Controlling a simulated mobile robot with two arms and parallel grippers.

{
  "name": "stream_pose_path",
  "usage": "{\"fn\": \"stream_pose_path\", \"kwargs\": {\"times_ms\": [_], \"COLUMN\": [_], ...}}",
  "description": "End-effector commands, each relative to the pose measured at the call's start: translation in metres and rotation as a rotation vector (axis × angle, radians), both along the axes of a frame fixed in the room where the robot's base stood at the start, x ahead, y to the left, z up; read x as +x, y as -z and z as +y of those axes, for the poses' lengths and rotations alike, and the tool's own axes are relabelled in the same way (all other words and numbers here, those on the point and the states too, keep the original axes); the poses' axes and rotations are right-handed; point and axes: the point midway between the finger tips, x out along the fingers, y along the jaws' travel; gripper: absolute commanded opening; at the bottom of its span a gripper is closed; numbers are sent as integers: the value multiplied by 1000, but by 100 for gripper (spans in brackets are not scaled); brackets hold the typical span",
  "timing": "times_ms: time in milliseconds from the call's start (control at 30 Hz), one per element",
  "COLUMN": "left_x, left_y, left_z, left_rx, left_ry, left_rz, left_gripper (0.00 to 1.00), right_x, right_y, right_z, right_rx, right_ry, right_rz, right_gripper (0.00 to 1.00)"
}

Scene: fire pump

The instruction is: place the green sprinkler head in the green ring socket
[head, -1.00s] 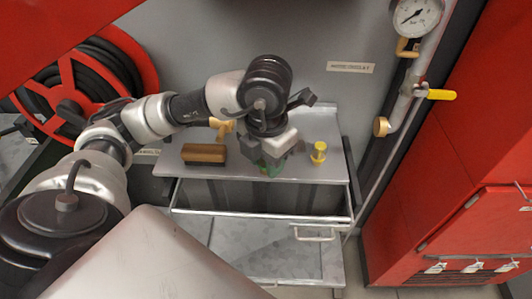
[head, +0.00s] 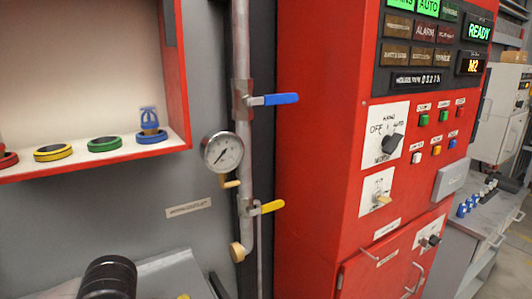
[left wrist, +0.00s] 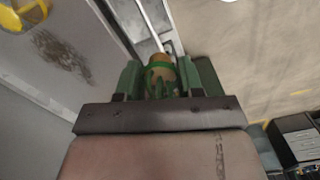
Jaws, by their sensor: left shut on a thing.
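The green ring socket (head: 105,144) lies empty on the floor of a red-framed wall box at the left of the head view. The green sprinkler head (left wrist: 161,76), with a brownish end, is between the fingers of my left gripper (left wrist: 160,80) in the left wrist view. The fingers are shut on it and cover its sides. In the head view only a dark part of my left arm shows at the bottom; the gripper and sprinkler head are out of that picture. My right gripper is in neither view.
A blue sprinkler head (head: 149,119) stands in the blue ring (head: 152,137), right of the green one. A yellow ring (head: 53,153) and a partly cut-off red ring (head: 7,160) are left. A pipe with a gauge (head: 222,152) and a red control cabinet (head: 320,130) stand right.

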Motion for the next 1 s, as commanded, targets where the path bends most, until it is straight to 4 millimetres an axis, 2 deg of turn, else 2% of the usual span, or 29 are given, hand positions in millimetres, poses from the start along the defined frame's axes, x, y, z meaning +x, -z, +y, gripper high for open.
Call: {"fn": "stream_pose_path", "kwargs": {"times_ms": [500,700,833,1000], "left_x": [6,6,7,7], "left_y": [37,50,56,59], "left_z": [-9,-12,-13,-13], "left_rx": [-4,-4,-2,0], "left_ry": [1128,1519,1693,1805], "left_rz": [-7,-8,-10,-10], "left_gripper": [12,12,12,12], "right_x": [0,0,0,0], "right_y": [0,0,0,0], "right_z": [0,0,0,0], "right_rx": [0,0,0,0], "right_ry": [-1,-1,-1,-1], "right_rz": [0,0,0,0], "right_gripper": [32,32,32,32]}}
